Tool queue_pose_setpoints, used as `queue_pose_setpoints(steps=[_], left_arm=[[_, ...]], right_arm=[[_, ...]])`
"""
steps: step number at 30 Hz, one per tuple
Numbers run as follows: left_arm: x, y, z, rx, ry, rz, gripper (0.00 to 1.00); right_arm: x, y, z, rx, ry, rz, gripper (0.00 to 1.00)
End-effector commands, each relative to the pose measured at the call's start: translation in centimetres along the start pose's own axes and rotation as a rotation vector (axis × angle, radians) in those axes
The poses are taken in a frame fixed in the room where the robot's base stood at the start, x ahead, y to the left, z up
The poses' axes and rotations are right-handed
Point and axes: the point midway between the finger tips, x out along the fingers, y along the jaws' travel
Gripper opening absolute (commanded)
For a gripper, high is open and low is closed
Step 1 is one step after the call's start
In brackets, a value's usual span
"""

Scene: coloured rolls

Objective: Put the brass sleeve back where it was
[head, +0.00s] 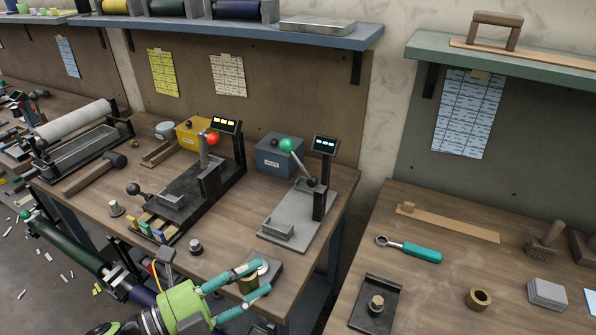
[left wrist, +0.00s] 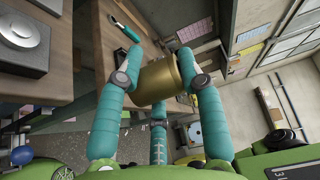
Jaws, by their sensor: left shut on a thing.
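My left gripper (head: 263,277) is shut on a brass sleeve (head: 247,286), near the front right corner of the left workbench. In the left wrist view the brass sleeve (left wrist: 160,82) is a gold cylinder between the teal fingers (left wrist: 156,66). The fingers hide part of it. A grey plate with a round raised disc (head: 275,267) lies on the bench just beyond the gripper; it also shows at the upper left of the left wrist view (left wrist: 22,25). My right gripper is not in view.
A lever press (head: 300,215) and a black fixture (head: 180,205) stand on the left bench (head: 110,185). A gap separates it from the right bench (head: 430,285), which holds a brass ring (head: 471,301), a teal-handled wrench (head: 420,254) and a black tray (head: 364,314) with a brass piece.

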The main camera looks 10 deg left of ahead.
Motion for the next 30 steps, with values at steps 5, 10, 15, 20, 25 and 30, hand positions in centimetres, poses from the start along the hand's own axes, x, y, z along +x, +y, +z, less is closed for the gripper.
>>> queue_pose_setpoints(steps=[5, 10, 15, 20, 25, 30], left_arm=[[0.6, 0.5, 0.4, -0.012, -0.154, -0.008, 0.00], [0.0, 1.5, 2.1, -0.015, -0.411, -0.006, 0.00], [-1.6, 2.6, 3.8, -0.014, -0.633, -0.001, 0.00], [-3.1, 3.3, 4.8, -0.009, -0.772, 0.001, 0.00], [-4.0, 3.7, 5.2, -0.004, -0.843, 0.000, 0.00], [-4.2, 3.8, 5.4, -0.002, -0.863, 0.000, 0.00]], right_arm=[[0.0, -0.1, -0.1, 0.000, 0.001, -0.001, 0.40], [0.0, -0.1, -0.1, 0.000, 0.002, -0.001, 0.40], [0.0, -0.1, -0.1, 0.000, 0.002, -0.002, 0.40], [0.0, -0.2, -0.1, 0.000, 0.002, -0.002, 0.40], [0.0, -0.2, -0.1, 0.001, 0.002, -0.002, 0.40], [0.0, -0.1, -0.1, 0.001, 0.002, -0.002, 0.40]])
